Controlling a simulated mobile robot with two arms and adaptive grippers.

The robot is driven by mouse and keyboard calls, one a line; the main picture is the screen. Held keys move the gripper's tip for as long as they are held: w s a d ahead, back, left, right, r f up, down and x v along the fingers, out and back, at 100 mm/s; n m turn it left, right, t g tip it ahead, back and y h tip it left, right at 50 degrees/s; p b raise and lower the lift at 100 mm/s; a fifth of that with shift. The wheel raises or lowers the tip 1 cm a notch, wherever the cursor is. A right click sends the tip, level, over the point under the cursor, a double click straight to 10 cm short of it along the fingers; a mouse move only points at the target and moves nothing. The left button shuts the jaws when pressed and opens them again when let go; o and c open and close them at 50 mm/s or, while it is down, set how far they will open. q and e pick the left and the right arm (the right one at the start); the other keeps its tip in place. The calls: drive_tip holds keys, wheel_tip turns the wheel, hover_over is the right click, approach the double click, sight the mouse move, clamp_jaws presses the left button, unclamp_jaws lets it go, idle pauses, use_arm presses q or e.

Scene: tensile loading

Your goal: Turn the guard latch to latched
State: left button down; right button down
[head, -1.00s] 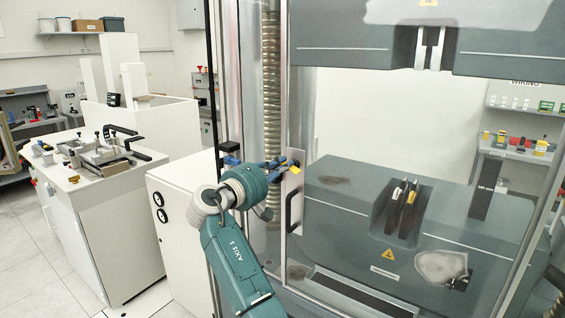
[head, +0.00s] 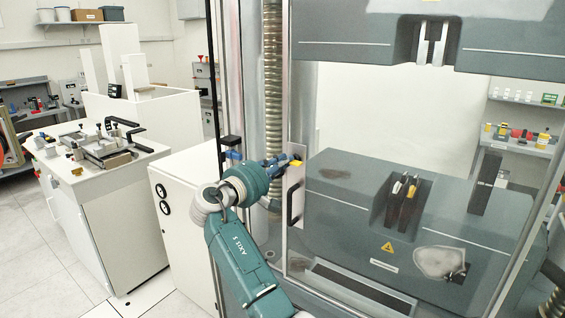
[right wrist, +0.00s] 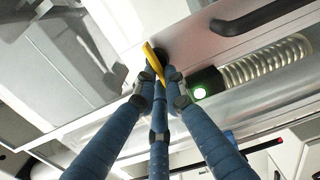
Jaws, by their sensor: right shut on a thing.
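The guard latch is a small yellow lever (head: 295,163) at the left edge of the testing machine's clear guard door. My right gripper (head: 281,162) reaches it from the left and is shut on it. In the right wrist view the yellow lever (right wrist: 154,62) lies slanted between the blue fingers' dark tips (right wrist: 160,82), beside a round black pivot on a metal strip. The fingertips partly hide it, and I cannot tell its exact setting. My left gripper is not in view.
A black door handle (head: 294,204) is just below the latch. A white cabinet (head: 185,215) stands left of the machine. A bench with a clamping fixture (head: 100,150) is farther left.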

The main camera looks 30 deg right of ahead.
drive_tip(key=shift+r, duration=0.3)
drive_tip(key=c, duration=1.8)
unclamp_jaws()
drive_tip(key=shift+w+d+f, duration=0.1)
drive_tip(key=shift+d+f, duration=0.05)
drive_tip(key=shift+f, duration=0.15)
drive_tip(key=v, duration=1.2)
